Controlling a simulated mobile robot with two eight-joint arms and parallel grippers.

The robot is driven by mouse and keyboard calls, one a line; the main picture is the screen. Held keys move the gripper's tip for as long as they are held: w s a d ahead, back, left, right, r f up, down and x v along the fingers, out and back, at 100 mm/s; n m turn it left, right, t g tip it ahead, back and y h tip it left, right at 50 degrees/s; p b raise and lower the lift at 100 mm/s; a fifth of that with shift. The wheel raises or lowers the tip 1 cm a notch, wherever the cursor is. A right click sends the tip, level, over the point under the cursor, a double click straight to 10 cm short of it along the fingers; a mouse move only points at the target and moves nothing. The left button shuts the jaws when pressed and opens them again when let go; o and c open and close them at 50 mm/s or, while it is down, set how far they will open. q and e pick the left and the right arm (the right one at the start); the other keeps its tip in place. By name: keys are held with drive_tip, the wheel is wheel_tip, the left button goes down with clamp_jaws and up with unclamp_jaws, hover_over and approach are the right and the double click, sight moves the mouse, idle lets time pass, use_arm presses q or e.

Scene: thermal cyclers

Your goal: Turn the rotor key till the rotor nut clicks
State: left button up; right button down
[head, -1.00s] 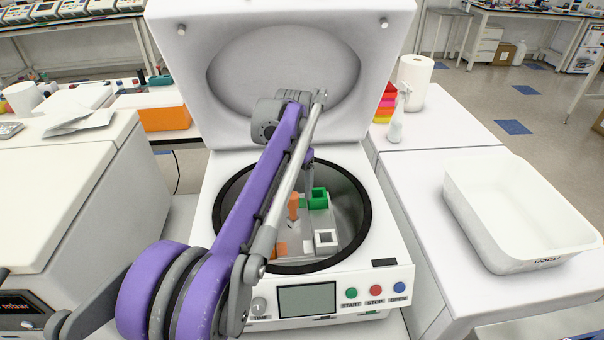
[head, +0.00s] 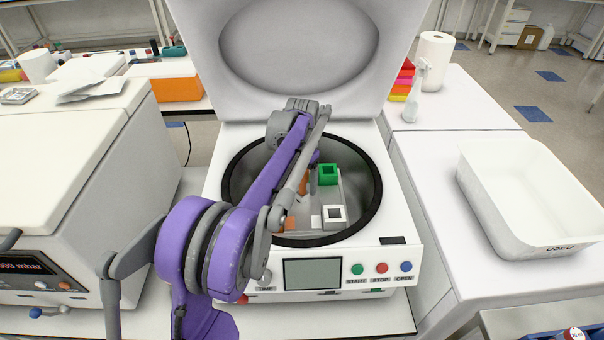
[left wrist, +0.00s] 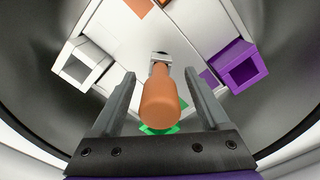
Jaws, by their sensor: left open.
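The rotor key, with its orange handle (left wrist: 162,103) and a short metal shank, stands in the middle of the rotor (left wrist: 135,35). In the head view, the handle (head: 304,183) is mostly hidden behind my left arm. My left gripper (left wrist: 160,80) is open, with one finger on each side of the handle and a gap visible on both sides. The rotor nut is hidden under the key. The rotor carries a green bucket (head: 328,174), a white bucket (head: 334,216), a purple bucket (left wrist: 240,66) and an orange part (head: 290,224). My right gripper is out of view.
The centrifuge bowl's dark rim (head: 372,215) surrounds the rotor closely. The raised lid (head: 300,50) stands behind it. The front panel has a screen (head: 312,273) and buttons. A white tub (head: 530,200) stands on the right bench, and a boxy instrument (head: 70,190) on the left.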

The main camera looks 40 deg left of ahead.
use_arm(q)
drive_tip(key=shift+f, duration=0.15)
clamp_jaws()
idle(0.7)
